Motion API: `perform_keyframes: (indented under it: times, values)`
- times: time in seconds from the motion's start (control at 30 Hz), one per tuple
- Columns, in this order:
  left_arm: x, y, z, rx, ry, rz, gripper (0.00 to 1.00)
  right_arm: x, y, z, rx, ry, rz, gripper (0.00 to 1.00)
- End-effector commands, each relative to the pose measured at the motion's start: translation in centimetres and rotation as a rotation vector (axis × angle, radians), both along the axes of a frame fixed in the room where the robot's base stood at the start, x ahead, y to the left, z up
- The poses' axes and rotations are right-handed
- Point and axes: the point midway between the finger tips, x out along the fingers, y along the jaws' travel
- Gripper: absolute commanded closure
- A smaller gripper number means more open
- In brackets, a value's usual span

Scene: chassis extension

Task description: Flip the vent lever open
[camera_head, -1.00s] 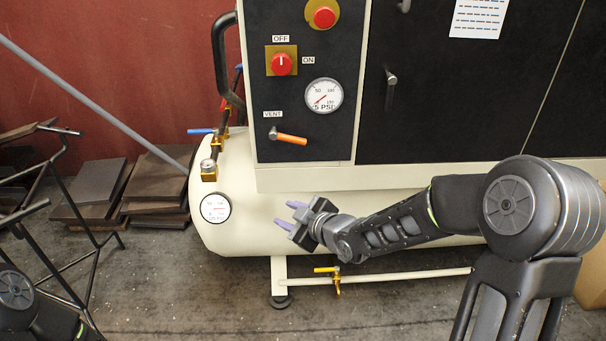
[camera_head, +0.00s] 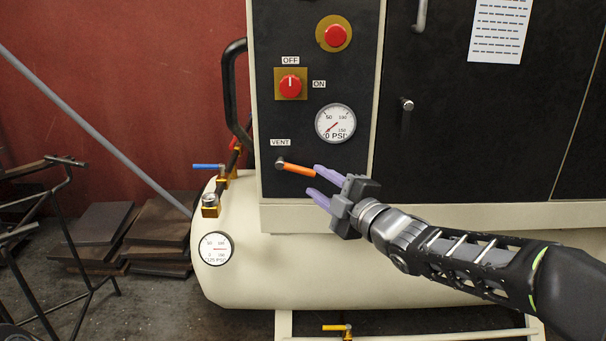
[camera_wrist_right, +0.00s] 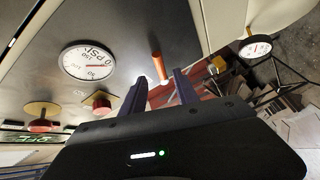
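The vent lever (camera_head: 298,169) is an orange handle on a silver pivot, below the VENT label on the black panel. It points right and slightly down. My right gripper (camera_head: 314,180) is open, with two purple fingers just right of and below the lever's free end. In the right wrist view the lever (camera_wrist_right: 159,67) appears in line with the gap between the open fingertips (camera_wrist_right: 160,76). The fingers are not closed on it, and I cannot tell whether either touches it. My left gripper is not in view.
A PSI gauge (camera_head: 335,123), a red OFF/ON knob (camera_head: 290,86) and a red button (camera_head: 335,36) sit above the lever. The cream tank (camera_head: 300,275) bulges out below the panel. A black pipe (camera_head: 230,90) runs along the panel's left side.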

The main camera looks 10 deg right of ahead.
Motion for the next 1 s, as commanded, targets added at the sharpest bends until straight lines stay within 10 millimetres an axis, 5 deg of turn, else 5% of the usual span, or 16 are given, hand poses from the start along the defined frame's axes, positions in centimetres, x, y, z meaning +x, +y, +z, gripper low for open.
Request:
perform_keyframes:
  times: [0.43, 0.77, 1.0]
  values:
    - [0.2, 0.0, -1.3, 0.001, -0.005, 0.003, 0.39, 5.8, 2.2, -0.2, 0.0, 0.002, 0.001, 0.64]
    - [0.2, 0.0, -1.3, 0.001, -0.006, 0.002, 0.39, 6.2, 2.3, -0.1, 0.002, 0.002, 0.0, 0.64]
    - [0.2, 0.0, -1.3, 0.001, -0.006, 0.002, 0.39, 6.2, 2.3, -0.1, 0.002, 0.002, 0.0, 0.82]
